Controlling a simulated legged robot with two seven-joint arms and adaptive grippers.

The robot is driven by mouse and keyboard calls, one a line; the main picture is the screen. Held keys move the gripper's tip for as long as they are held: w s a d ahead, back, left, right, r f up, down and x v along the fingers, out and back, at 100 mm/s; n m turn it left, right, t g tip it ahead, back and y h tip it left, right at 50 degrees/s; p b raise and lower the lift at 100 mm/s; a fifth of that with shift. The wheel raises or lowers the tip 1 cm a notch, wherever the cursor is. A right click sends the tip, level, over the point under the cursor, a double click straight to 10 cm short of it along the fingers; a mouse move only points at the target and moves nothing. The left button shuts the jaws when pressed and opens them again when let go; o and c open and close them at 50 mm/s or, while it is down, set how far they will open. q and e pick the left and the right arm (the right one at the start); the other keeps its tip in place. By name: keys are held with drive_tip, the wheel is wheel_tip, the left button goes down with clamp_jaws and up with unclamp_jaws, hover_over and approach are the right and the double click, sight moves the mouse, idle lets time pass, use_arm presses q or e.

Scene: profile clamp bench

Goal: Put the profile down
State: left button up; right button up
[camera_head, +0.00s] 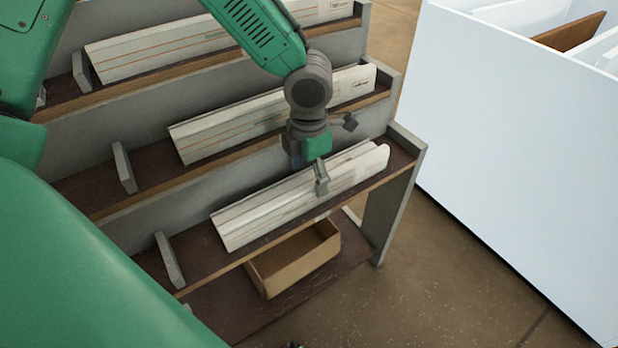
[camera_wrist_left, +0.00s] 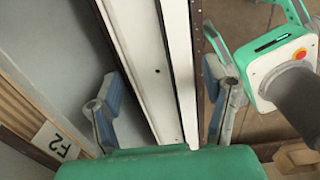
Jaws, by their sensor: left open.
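The long white profile (camera_head: 262,213) with thin brown lines lies along the front upper shelf (camera_head: 200,262) of the bench, its right end near the end panel. My left gripper (camera_head: 318,180) is over the profile's right half, one finger showing on the near side. In the left wrist view the profile (camera_wrist_left: 150,72) runs between the two blue-grey fingers of my left gripper (camera_wrist_left: 165,108). The fingers are spread, with visible gaps on both sides of it.
Similar profiles lie on the middle shelf (camera_head: 225,130) and back shelf (camera_head: 165,52). A grey upright divider (camera_head: 169,259) stands left of the profile. An open cardboard box (camera_head: 290,262) sits below. A large white bin (camera_head: 515,130) stands right, across a strip of floor.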

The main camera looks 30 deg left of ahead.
use_arm(q)
wheel_tip(320, 180, up, 9)
drive_tip(key=p, duration=0.3)
idle(0.5)
